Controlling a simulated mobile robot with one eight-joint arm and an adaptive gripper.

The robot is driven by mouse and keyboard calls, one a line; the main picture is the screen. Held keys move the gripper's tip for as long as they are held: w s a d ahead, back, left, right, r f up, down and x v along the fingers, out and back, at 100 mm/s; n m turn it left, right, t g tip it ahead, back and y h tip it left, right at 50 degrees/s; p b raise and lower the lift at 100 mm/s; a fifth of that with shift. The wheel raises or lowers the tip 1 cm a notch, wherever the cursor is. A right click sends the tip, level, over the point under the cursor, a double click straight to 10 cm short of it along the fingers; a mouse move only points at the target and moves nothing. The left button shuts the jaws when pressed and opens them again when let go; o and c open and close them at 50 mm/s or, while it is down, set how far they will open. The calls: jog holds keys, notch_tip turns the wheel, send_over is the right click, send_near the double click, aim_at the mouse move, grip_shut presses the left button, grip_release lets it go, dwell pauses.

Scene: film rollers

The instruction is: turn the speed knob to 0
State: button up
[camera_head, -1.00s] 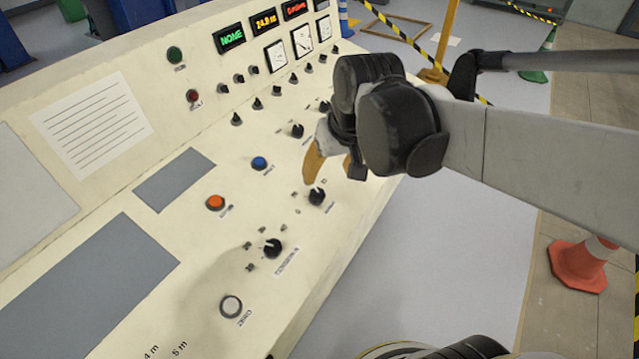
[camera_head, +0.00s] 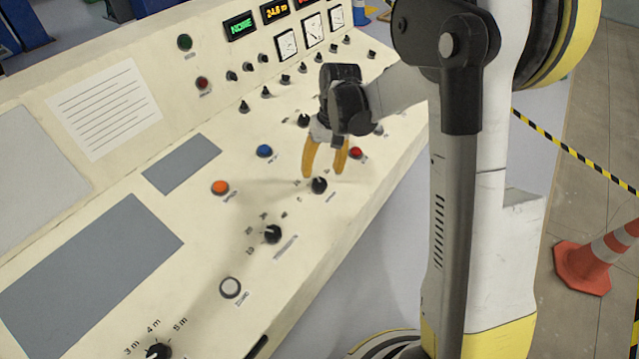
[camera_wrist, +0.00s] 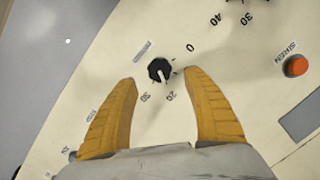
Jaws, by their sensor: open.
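A small black knob (camera_head: 319,185) with a short label beside it, too blurred to read, is likely the speed knob. In the wrist view the knob (camera_wrist: 159,69) has 0, 20 and 30 printed around it. Its pale pointer mark seems to face the 20 side, away from 0. My gripper (camera_head: 323,172) is open with yellow fingers pointing down at the panel. In the wrist view my gripper (camera_wrist: 160,76) has one fingertip on each side of the knob, with gaps. I cannot tell the fingertips' height above it.
A second black knob (camera_head: 272,234) with a numbered scale lies nearer the camera. Close by are a red button (camera_head: 356,152), a blue button (camera_head: 264,151) and an orange button (camera_head: 220,188). Another black knob (camera_head: 303,120) stands behind my gripper.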

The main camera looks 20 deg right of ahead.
aim_at(320, 181)
jog(key=f, duration=0.1)
jog(key=f+b, duration=0.1)
jog(key=f, duration=0.3)
jog(key=shift+a, duration=0.3)
jog(key=shift+c, duration=0.5)
jog(key=c, duration=1.1)
